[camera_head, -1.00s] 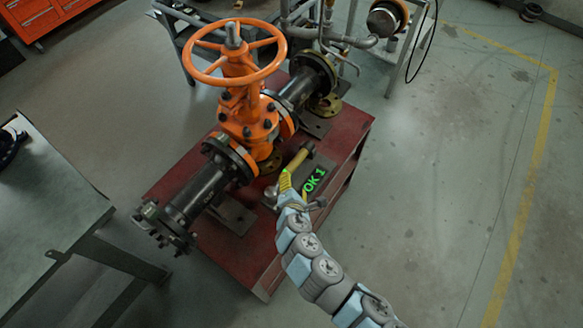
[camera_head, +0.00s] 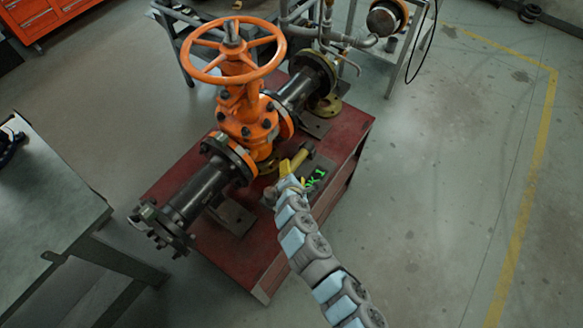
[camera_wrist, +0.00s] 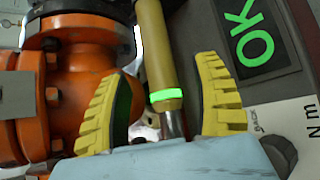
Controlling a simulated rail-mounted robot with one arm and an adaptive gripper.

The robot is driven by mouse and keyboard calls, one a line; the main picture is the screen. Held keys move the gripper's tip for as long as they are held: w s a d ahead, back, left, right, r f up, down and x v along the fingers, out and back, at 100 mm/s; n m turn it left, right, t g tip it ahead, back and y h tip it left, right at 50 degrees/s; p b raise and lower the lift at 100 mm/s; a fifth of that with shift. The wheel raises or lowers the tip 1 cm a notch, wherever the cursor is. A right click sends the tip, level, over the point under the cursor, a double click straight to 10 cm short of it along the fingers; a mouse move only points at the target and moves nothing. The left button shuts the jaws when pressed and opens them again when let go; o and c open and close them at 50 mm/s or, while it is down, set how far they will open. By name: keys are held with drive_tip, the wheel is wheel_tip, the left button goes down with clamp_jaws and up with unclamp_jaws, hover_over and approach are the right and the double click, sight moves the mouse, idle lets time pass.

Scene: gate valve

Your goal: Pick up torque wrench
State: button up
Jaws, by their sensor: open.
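The torque wrench (camera_head: 301,156) has a tan-yellow handle and lies by a dark grey unit with a green "OK" display (camera_head: 315,178) on the red stand. In the wrist view the wrench handle (camera_wrist: 158,60) has a bright green ring and a metal shaft below it. My gripper (camera_head: 285,181) is at the near end of the wrench. In the wrist view my gripper (camera_wrist: 164,68) is open, its yellow ridged fingers on either side of the handle with visible gaps. The wrench's lower end is hidden behind my gripper.
The orange gate valve (camera_head: 245,115) with its handwheel (camera_head: 238,52) and black flanged pipes stands close left of the wrench on the red stand (camera_head: 341,150). A grey table (camera_head: 45,200) is at the left. The floor on the right is clear.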

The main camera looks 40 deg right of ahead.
sight(291, 167)
drive_tip(key=shift+x, duration=1.85)
drive_tip(key=shift+w+a+f, duration=0.1)
drive_tip(key=shift+a, duration=0.05)
clamp_jaws()
